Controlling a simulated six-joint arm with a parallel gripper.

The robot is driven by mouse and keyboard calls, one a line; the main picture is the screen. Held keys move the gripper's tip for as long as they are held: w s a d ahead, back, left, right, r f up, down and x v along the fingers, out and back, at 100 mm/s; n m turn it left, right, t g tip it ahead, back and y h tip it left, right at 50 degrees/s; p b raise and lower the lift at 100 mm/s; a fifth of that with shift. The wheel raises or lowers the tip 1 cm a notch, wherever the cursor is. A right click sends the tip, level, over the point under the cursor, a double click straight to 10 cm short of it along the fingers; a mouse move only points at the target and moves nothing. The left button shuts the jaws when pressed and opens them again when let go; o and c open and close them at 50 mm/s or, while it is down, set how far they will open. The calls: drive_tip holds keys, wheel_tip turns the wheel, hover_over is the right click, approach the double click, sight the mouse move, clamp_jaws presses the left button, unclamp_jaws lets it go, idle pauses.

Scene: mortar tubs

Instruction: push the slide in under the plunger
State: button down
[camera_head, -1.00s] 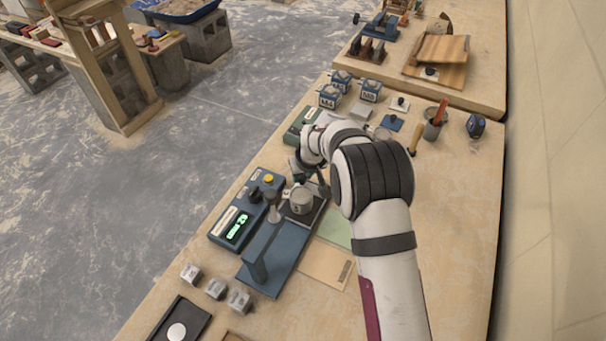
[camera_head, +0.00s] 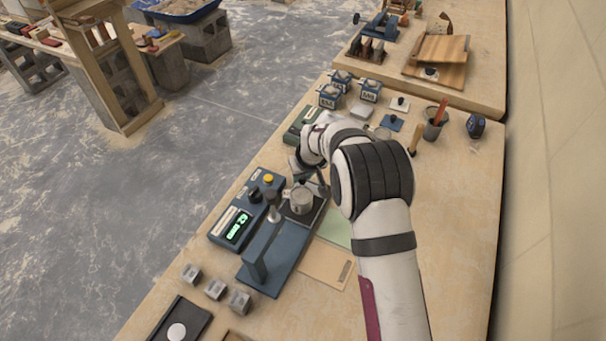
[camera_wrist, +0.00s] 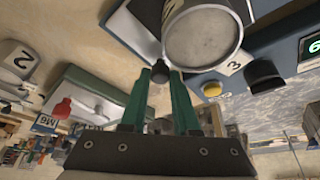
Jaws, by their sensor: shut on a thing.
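The blue press stand (camera_head: 282,257) is on the bench, with its grey plunger (camera_head: 274,213) on its left side. A grey cup marked 3 (camera_head: 301,202) stands upright on the dark slide (camera_head: 316,214) at the stand's far end, beside the plunger and to its right. In the wrist view the cup (camera_wrist: 203,38) looms large just past the fingertips. My gripper (camera_wrist: 160,78) has green fingers shut on the small black knob (camera_wrist: 158,71) at the slide's end. In the head view my arm partly hides the gripper and knob.
A blue control box (camera_head: 238,222) with a lit green display and yellow button stands left of the press. Several small grey blocks (camera_head: 215,289) lie in front. A green sheet (camera_head: 337,228) and a tan card (camera_head: 327,264) lie to the right.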

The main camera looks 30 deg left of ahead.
sight(287, 197)
idle(0.3)
drive_tip(key=s, duration=0.8)
drive_tip(key=shift+s, duration=0.15)
drive_tip(key=c, duration=0.7)
unclamp_jaws()
drive_tip(key=shift+o, duration=0.2)
drive_tip(key=r, duration=0.4)
drive_tip(key=shift+d+r, duration=0.4)
drive_tip(key=w+d+r, duration=0.2)
drive_tip(key=d+r, duration=0.4)
drive_tip(key=d, duration=0.4)
drive_tip(key=shift+w+d, duration=0.2)
drive_tip(key=shift+d, duration=0.15)
